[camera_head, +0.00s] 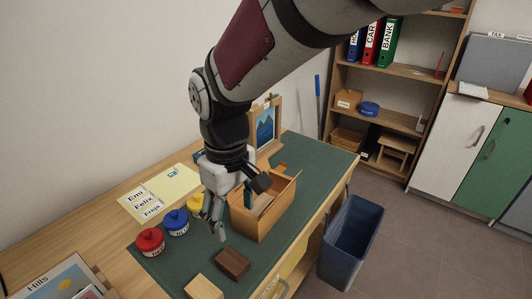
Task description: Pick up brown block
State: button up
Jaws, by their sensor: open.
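A dark brown block (232,263) lies on the green desk mat (284,235), near the front of the desk. My gripper (214,228) is open and points down, above and a little behind the brown block. The fingers appear empty and apart from the block. A lighter tan block (203,288) lies on the mat just in front and left of the brown block.
A wooden box (268,219) stands close to the right of my gripper. Red (150,241), blue (176,222) and yellow (196,203) pots stand to the left. A blue bin (348,244) stands on the floor beyond the desk edge. The mat right of the brown block is clear.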

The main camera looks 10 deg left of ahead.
notch_tip(320, 180, down, 2)
jog(key=a, duration=0.2)
jog(key=b, duration=0.2)
send_over(232, 260)
jog(key=shift+n, duration=0.3)
notch_tip(232, 260, down, 7)
jog(key=shift+s+a+f, duration=0.1)
jog(key=shift+f, duration=0.1)
jog(key=shift+f+b, duration=0.5)
jog(key=shift+f, duration=2.65)
jog(key=c, duration=1.3)
